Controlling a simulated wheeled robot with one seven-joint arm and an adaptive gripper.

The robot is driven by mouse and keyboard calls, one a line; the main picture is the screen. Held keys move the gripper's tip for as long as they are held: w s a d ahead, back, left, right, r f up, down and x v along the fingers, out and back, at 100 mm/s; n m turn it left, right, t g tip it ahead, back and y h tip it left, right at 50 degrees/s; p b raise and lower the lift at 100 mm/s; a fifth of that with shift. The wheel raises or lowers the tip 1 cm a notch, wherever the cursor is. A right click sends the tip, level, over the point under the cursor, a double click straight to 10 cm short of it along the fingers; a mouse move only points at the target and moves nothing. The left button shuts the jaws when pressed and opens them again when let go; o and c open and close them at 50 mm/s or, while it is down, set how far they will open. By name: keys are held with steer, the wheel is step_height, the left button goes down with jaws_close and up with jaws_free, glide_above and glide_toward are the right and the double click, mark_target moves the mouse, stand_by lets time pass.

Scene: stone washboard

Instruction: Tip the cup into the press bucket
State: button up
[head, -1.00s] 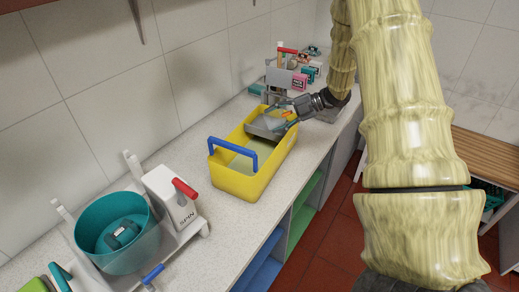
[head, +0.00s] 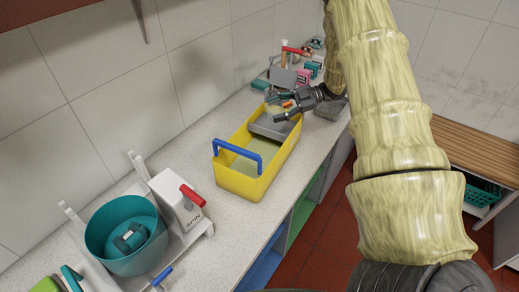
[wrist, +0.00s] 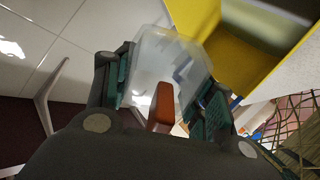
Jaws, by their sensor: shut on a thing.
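My gripper (head: 282,104) is shut on a translucent cup, at the far end of the yellow press bucket (head: 236,183). In the wrist view, the clear cup (wrist: 158,62) sits between the two teal-padded fingers, with an orange-brown piece (wrist: 162,106) in front of it. The cup is small and mostly hidden in the head view, so its tilt and contents cannot be told. The press bucket has a blue handle (head: 238,150) and a grey press tray (head: 275,127) at its far end. Its yellow wall (wrist: 197,18) shows beyond the cup in the wrist view.
A teal bucket (head: 105,232) beside a white spin unit (head: 175,197) with a red lever stands at the near left. Several small boxes and a grey stand (head: 283,78) are behind the gripper. The speckled counter (head: 200,160) is clear left of the press bucket.

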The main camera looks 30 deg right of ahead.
steer(key=r, duration=0.2)
steer(key=s+r, duration=0.1)
steer(key=shift+d+r+p, duration=0.15)
steer(key=shift+r+p, duration=0.2)
steer(key=shift+r, duration=0.05)
steer(key=shift+w+d+r+m, duration=0.1)
steer(key=shift+w+r+m, duration=0.2)
steer(key=shift+w+r, duration=0.25)
steer(key=shift+m+y, duration=0.7)
steer(key=shift+m, duration=0.2)
steer(key=r, duration=0.2)
steer(key=w+d+r, duration=0.1)
steer(key=r, duration=0.1)
steer(key=d+r, duration=0.1)
steer(key=r, duration=0.2)
steer(key=shift+w+r, duration=0.1)
steer(key=shift+w, duration=0.15)
steer(key=shift+w+d+r+m+t+y, duration=0.5)
steer(key=shift+w+d+r+m+y, duration=0.3)
steer(key=shift+w+d+m, duration=0.7)
step_height(320, 180, up, 6)
glide_above(280, 101)
steer(key=w+d, duration=0.2)
steer(key=shift+w+d+f, duration=0.1)
steer(key=shift+w+d, duration=0.05)
